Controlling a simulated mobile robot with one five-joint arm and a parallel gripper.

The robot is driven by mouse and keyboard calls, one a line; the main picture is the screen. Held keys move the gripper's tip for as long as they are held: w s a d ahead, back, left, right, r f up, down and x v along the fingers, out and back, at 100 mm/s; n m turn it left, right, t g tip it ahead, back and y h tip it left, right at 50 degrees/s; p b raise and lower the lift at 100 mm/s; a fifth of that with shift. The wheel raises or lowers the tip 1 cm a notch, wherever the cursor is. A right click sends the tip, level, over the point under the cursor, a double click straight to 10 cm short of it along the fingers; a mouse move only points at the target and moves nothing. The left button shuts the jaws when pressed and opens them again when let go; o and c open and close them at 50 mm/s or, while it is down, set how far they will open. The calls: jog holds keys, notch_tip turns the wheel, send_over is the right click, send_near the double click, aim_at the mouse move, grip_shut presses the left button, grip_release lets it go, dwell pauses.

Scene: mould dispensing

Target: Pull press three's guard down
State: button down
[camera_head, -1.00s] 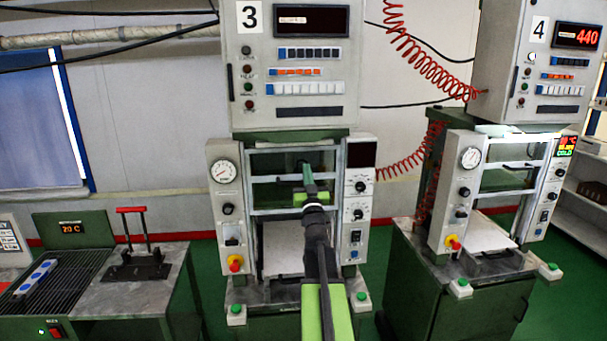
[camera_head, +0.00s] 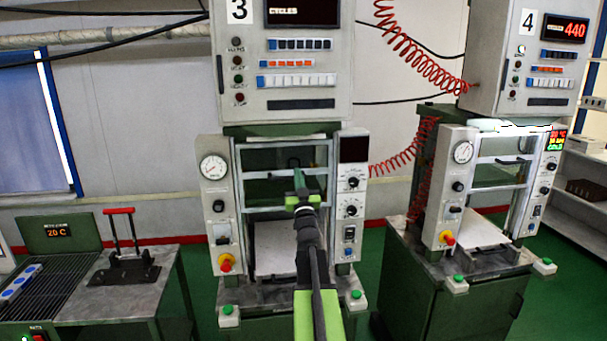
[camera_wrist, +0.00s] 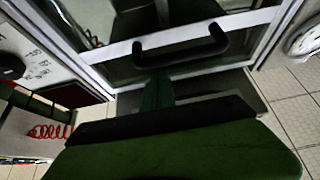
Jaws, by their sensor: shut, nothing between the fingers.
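Press three (camera_head: 278,65) stands in the middle of the head view, marked with a 3. Its guard (camera_head: 262,174) is a pale metal frame with a see-through pane across the upper part of the opening. The opening below it shows a pale plate. The guard's black bar handle (camera_wrist: 180,45) shows clearly in the wrist view, fixed to a pale rail. My gripper (camera_head: 299,178) is shut and empty in front of the guard. It shows green and dark in the wrist view (camera_wrist: 156,92), close to the handle. Whether it touches the handle I cannot tell.
Press four (camera_head: 488,185) stands to the right. A red coiled hose (camera_head: 420,50) hangs between the presses. A bench (camera_head: 150,290) with a black hand tool with a red grip (camera_head: 122,262) stands at left. Green floor shows between the presses.

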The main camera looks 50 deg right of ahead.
notch_tip(320, 180, down, 26)
jog(key=b, duration=2.4)
jog(key=shift+r+b, duration=0.15)
jog(key=shift+b, duration=0.25)
